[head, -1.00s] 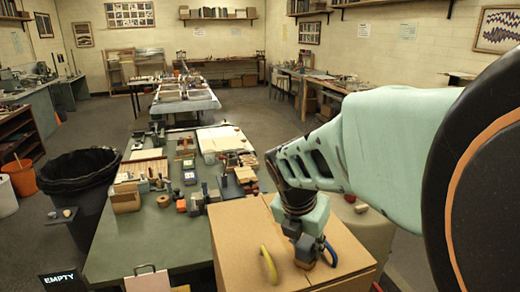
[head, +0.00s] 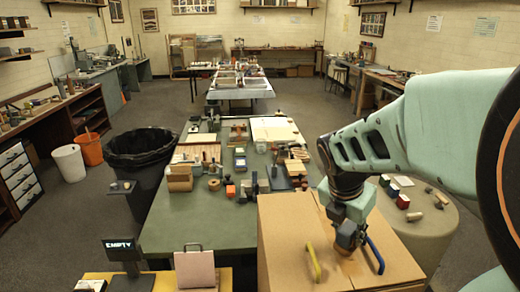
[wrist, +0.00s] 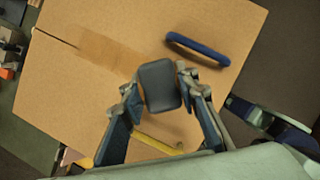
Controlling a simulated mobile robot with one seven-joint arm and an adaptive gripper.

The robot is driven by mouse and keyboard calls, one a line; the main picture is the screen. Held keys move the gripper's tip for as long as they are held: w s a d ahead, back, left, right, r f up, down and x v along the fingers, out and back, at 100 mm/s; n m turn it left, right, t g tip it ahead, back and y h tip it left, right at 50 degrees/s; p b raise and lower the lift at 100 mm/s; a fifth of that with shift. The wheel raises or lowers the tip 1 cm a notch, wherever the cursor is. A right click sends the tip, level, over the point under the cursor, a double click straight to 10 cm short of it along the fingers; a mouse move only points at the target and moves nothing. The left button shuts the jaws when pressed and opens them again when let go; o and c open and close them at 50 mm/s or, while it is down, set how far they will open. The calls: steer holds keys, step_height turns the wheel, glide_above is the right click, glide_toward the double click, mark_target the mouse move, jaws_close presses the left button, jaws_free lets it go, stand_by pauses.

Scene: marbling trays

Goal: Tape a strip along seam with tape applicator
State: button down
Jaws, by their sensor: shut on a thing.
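A tan cardboard box (head: 290,222) stands in front of me, with a dark seam (wrist: 55,39) across its top. A brownish tape strip (wrist: 105,50) lies along the seam, running from its visible dark part toward my gripper. My gripper (wrist: 157,84) is shut on a dark grey block-like tool, seemingly the tape applicator (wrist: 158,92). In the head view, my gripper (head: 346,242) is low over the box top, between a yellow handle (head: 313,261) and a blue handle (head: 375,254). I cannot tell whether the applicator touches the cardboard. My gripper and the applicator hide part of the seam.
A green table (head: 190,225) with many small tools and blocks stands behind and left of the box. A round grey table (head: 440,225) with small blocks is at the right. A black bin (head: 142,150) and an "EMPTY" sign (head: 121,245) are at the left.

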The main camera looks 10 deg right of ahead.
steer(key=shift+w+f+p, duration=0.2)
steer(key=shift+w+p, duration=0.75)
steer(key=shift+w, duration=2.1)
steer(key=shift+w+d+f, duration=0.1)
steer(key=shift+w+f, duration=0.1)
steer(key=shift+w, duration=3.1)
steer(key=shift+w+f, duration=0.2)
steer(key=shift+w, duration=3.1)
step_height(320, 180, up, 6)
steer(key=shift+r, duration=0.15)
step_height(320, 180, up, 3)
steer(key=shift+f, duration=0.1)
steer(key=shift+f, duration=0.2)
